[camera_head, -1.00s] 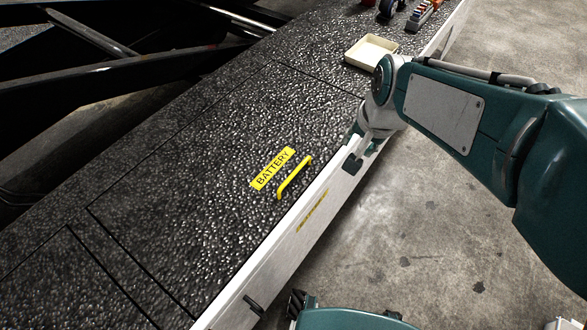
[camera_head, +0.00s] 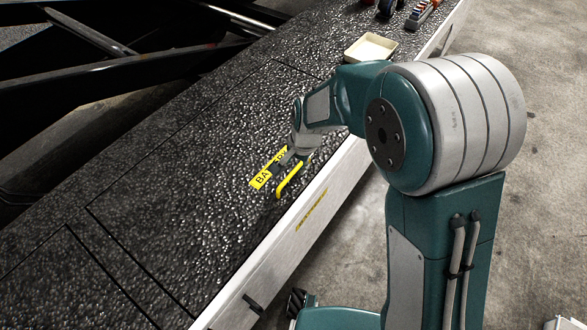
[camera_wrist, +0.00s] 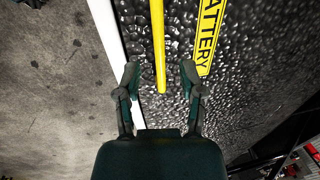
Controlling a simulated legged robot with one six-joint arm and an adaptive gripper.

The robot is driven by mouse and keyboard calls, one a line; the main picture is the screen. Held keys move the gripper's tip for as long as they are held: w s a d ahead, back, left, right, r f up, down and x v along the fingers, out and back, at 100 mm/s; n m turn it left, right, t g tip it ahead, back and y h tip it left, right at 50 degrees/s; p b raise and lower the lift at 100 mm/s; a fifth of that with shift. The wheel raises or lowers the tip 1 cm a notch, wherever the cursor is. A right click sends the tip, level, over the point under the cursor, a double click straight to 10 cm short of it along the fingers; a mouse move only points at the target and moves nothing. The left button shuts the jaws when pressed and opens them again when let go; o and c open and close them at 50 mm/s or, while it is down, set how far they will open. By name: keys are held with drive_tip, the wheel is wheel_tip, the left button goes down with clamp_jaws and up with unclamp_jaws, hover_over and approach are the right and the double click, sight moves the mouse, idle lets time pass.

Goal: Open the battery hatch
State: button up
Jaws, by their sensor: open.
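The battery hatch (camera_head: 190,215) is a black, bumpy panel lying flat and shut in the loader's top deck. A yellow bar handle (camera_head: 290,181) stands near its edge, beside a yellow BATTERY label (camera_head: 262,180). My gripper (camera_head: 286,160) is over the label and handle, hiding part of the label. In the wrist view my gripper (camera_wrist: 160,75) is open, with one finger on each side of the yellow handle (camera_wrist: 158,45). The handle's near end lies between the fingertips. I cannot tell how far above the deck the fingers are.
A cream tray (camera_head: 370,48) sits farther up the deck, with small coloured items (camera_head: 420,14) beyond it. A white side rail (camera_head: 300,225) borders the deck. Concrete floor (camera_head: 545,180) lies to the right. Dark metal beams (camera_head: 130,75) stand at the left.

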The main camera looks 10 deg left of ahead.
sight(293, 172)
drive_tip(key=shift+w+a+f, duration=0.1)
drive_tip(key=shift+a+f, duration=0.1)
drive_tip(key=shift+f, duration=0.7)
drive_tip(key=shift+w+a+f, duration=0.1)
drive_tip(key=shift+a+f, duration=0.05)
drive_tip(key=shift+f, duration=0.7)
drive_tip(key=shift+c, duration=0.3)
clamp_jaws()
drive_tip(key=shift+r, duration=0.1)
